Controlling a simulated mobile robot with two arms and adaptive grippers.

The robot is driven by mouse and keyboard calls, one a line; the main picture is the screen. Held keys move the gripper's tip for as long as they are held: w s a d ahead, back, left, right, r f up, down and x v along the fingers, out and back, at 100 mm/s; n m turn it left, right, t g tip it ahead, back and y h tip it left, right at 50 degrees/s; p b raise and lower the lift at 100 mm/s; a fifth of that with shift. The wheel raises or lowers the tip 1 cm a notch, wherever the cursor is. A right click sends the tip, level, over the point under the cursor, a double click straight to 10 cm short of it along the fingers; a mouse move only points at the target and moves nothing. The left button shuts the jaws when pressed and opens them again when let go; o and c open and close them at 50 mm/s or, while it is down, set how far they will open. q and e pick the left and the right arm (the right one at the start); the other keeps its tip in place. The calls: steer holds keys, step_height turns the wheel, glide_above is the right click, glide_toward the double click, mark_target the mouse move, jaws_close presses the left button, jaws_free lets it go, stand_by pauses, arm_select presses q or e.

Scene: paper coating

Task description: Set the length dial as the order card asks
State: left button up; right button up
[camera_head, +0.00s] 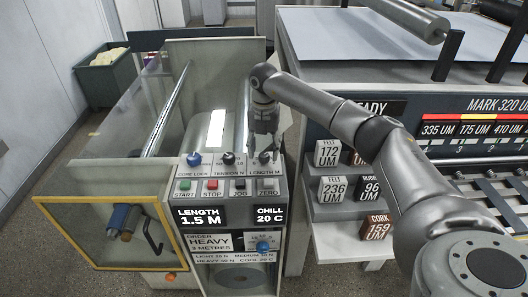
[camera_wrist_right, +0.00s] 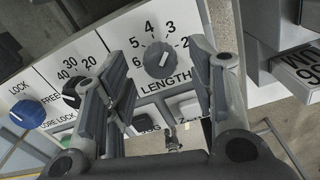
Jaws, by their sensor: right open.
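The length dial (camera_wrist_right: 160,60) is a dark grey round knob with a pale pointer line, on the white panel among numbers from 2 to 6. The exact mark it points to is hard to tell. In the head view the dial (camera_head: 265,157) is partly behind my right gripper (camera_head: 263,140). In the wrist view the open fingers of my right gripper (camera_wrist_right: 159,62) stand either side of the dial, with visible gaps. The length display (camera_head: 200,216) reads 1.5 M. The order card (camera_head: 209,242) reads HEAVY, 3 METRES. My left gripper is out of view.
The blue core lock knob (camera_head: 194,159) and black tension knob (camera_head: 228,158) sit left of the dial. Start, stop, jog and zero buttons (camera_head: 268,184) lie just below. Labelled sample blocks (camera_head: 328,152) stand on steps to the right. A yellow-framed box (camera_head: 110,265) juts out left.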

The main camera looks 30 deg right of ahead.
mark_target(264, 155)
step_height(264, 155, up, 10)
steer(key=shift+r, duration=0.25)
stand_by(0.5)
